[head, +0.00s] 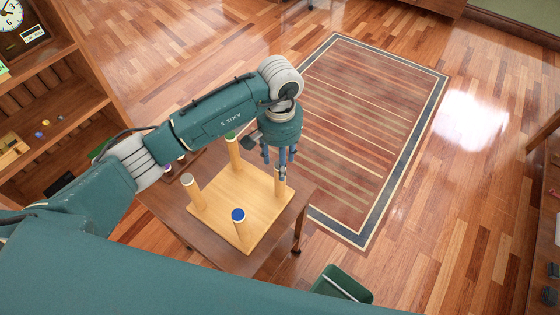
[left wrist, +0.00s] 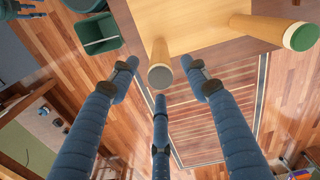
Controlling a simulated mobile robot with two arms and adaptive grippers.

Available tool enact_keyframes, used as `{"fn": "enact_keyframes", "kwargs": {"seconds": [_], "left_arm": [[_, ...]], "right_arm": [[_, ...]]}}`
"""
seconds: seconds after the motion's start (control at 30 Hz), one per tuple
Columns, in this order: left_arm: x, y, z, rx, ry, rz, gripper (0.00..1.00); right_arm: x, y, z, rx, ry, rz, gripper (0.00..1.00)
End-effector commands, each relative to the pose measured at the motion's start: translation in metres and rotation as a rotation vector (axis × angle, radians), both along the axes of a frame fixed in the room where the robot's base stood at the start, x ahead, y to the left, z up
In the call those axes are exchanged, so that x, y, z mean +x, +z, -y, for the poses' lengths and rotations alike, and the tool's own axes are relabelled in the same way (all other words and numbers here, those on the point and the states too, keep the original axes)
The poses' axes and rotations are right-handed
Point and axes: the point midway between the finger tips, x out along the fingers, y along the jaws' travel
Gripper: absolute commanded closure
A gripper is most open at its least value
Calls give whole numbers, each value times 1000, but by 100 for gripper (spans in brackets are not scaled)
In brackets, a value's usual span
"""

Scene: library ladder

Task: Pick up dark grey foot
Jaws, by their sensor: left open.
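An upturned wooden stool top (head: 237,210) bears upright legs with coloured feet. The dark grey foot (left wrist: 160,77) caps the near leg in the left wrist view. In the head view its leg (head: 279,187) stands at the right corner, the foot partly hidden by my fingers. My left gripper (head: 280,164) is open above this leg. In the left wrist view its three fingers (left wrist: 161,72) spread around the foot, with no clear contact. The other feet are blue (head: 238,215), light grey (head: 187,179) and green (head: 230,135); the green one also shows at right in the left wrist view (left wrist: 304,36).
The stool top rests on a brown table (head: 175,215). A green bin (head: 341,285) stands on the floor at the table's lower right. A shelf unit (head: 50,100) is at left. A striped rug (head: 350,140) lies beyond the table. A teal part at the wrist view's top-left corner is cut off.

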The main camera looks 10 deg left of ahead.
Motion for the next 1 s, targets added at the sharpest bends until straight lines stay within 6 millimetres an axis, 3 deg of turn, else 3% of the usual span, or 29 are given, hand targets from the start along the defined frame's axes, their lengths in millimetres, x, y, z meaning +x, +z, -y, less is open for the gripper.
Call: {"fn": "enact_keyframes", "kwargs": {"seconds": [0.2, 0.4, 0.8, 1.0], "left_arm": [[0, -2, 0, 0, 0, 1, 53], [0, -1, 0, 0, 0, 1, 84], [1, 0, 0, -1, 0, 2, 84], [2, 15, 0, -1, -1, 5, 87]], "right_arm": [[0, 0, 1, -1, -1, 0, 60], [1, 0, 2, -2, -1, 0, 60], [1, -1, 3, -4, -1, 1, 60], [1, -8, 3, -4, -1, 2, 60]]}}
